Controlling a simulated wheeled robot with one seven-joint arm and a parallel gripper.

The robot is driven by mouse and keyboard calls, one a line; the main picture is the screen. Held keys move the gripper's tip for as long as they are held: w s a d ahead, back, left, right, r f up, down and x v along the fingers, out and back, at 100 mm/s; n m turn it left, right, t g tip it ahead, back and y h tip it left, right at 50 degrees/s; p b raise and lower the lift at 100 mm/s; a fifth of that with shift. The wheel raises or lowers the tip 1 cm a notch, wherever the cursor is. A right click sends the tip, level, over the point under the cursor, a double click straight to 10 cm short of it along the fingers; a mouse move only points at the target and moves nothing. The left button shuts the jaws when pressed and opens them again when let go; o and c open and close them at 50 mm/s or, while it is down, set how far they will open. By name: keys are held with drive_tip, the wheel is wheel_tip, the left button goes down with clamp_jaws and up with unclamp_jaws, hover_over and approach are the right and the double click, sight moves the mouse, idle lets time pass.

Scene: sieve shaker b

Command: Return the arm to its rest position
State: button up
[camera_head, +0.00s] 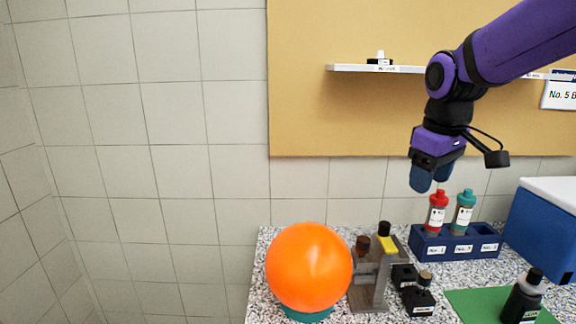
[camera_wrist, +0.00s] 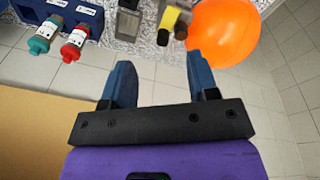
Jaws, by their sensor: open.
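My purple arm reaches in from the upper right in the head view, with my gripper (camera_head: 432,178) pointing down above the counter's back part. In the wrist view its two blue fingers are spread apart, and my gripper (camera_wrist: 160,85) holds nothing. A blue rack (camera_head: 428,246) with numbered labels stands below and to the right of it, holding a red-capped bottle (camera_head: 436,214) and a teal-capped bottle (camera_head: 463,213). The rack's slot at the right end looks empty. The fingers are apart from the bottles.
An orange ball (camera_head: 309,266) sits on a teal base at the counter's left. Beside it stands a grey device (camera_head: 368,284). Small black blocks (camera_head: 417,300), a green mat (camera_head: 475,306), a black bottle (camera_head: 522,299) and a blue box (camera_head: 543,235) fill the right. A white shelf (camera_head: 345,68) is behind.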

drive_tip(key=s+d+m+t, duration=0.1)
drive_tip(key=s+d+m, duration=0.1)
drive_tip(key=s, duration=0.7)
drive_tip(key=s+d+m+t, duration=0.2)
drive_tip(key=s+m, duration=0.2)
drive_tip(key=s, duration=0.6)
drive_tip(key=shift+r+t, duration=0.3)
drive_tip(key=shift+r, duration=0.05)
